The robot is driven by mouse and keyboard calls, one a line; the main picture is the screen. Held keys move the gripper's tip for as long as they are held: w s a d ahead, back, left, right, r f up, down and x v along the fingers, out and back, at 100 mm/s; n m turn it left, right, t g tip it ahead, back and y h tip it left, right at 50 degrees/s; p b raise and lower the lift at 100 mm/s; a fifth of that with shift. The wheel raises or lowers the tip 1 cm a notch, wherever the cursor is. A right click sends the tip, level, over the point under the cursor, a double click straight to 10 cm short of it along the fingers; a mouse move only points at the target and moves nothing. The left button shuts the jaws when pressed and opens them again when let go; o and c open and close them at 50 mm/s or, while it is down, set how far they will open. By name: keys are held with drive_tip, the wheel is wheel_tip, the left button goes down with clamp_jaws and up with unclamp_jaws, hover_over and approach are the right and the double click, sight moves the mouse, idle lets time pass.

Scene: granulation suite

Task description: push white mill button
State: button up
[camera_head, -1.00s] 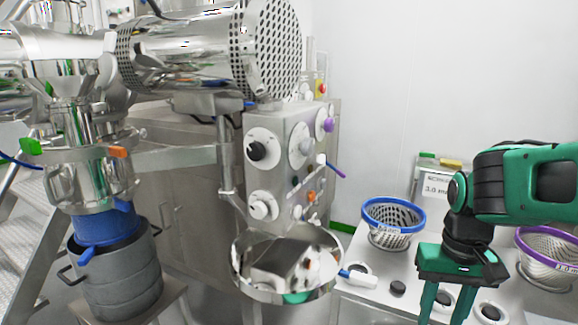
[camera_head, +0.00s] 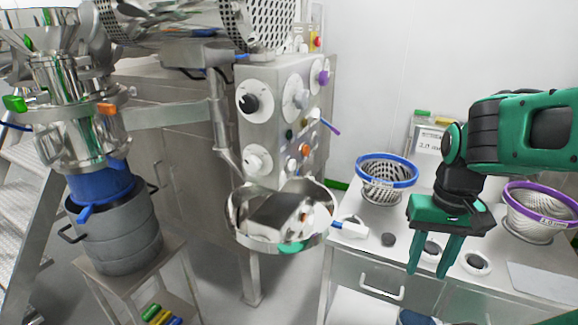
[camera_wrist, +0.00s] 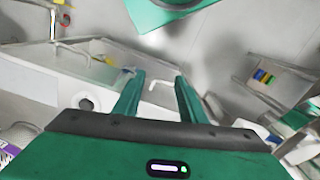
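The steel mill control panel (camera_head: 275,120) stands in the centre of the head view, with several round knobs, dials and small buttons on its face. A small white button (camera_head: 292,165) appears low on the panel, near an orange-red button (camera_head: 304,150); a white knob (camera_head: 255,160) on a white disc is to its left. I cannot tell for sure which white control is the mill button. My green gripper (camera_head: 432,270) is at the right over the bench, away from the panel. Its fingers point down, apart and empty; the wrist view also shows the gap between them (camera_wrist: 160,95).
A round steel pan (camera_head: 232,215) sits in front of the panel's lower part. Blue-rimmed (camera_head: 387,170) and purple-rimmed (camera_head: 540,200) baskets stand on the bench (camera_head: 350,255). A grey vessel (camera_head: 125,235) is at the left. Free air lies between gripper and panel.

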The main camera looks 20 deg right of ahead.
clamp_jaws()
idle(1.6)
